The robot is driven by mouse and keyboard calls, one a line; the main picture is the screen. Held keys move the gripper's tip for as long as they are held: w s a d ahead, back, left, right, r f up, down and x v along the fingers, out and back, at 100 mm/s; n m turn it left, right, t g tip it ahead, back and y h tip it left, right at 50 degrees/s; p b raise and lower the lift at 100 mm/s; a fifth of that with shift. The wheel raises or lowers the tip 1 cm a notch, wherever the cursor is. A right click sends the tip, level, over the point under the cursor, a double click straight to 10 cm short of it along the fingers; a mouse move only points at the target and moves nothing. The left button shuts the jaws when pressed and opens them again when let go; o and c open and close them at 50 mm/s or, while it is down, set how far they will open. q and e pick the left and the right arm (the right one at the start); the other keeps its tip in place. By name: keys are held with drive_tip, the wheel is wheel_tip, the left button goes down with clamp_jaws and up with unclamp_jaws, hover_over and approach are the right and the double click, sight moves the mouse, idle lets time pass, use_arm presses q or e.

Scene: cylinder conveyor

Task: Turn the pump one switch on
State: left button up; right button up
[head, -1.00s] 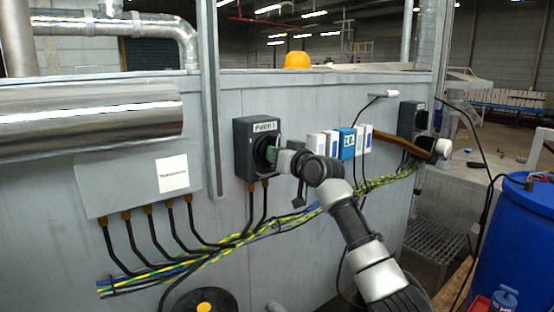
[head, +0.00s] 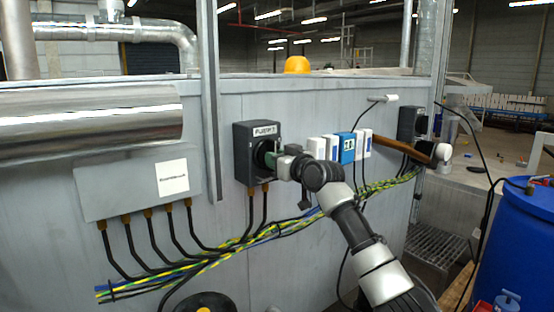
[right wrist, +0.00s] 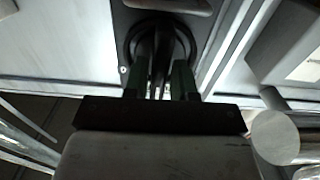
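The pump one switch is a dark grey box (head: 243,136) with a "PUMP 1" label on the metal wall, left of centre in the head view. Its round black knob (head: 261,154) faces right and is partly covered by my right gripper (head: 272,160). In the right wrist view, the knob's raised handle (right wrist: 160,52) stands between the two fingers of my right gripper (right wrist: 161,60), which look closed on its sides. The fingers line up with the handle. The knob's exact setting is hard to read. My left gripper is not in view.
White and blue small boxes (head: 347,148) sit on the wall right of the switch. Another dark switch box (head: 411,124) is farther right. Cables (head: 228,243) run below. A silver pipe (head: 90,124) is at left, a blue barrel (head: 519,240) at right.

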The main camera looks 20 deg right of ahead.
drive_tip(key=shift+o, duration=1.4)
drive_tip(key=shift+s, duration=0.1)
drive_tip(key=b+v, duration=0.3)
drive_tip(key=v, duration=0.7)
drive_tip(key=shift+s+d, duration=0.2)
drive_tip(key=shift+s, duration=0.1)
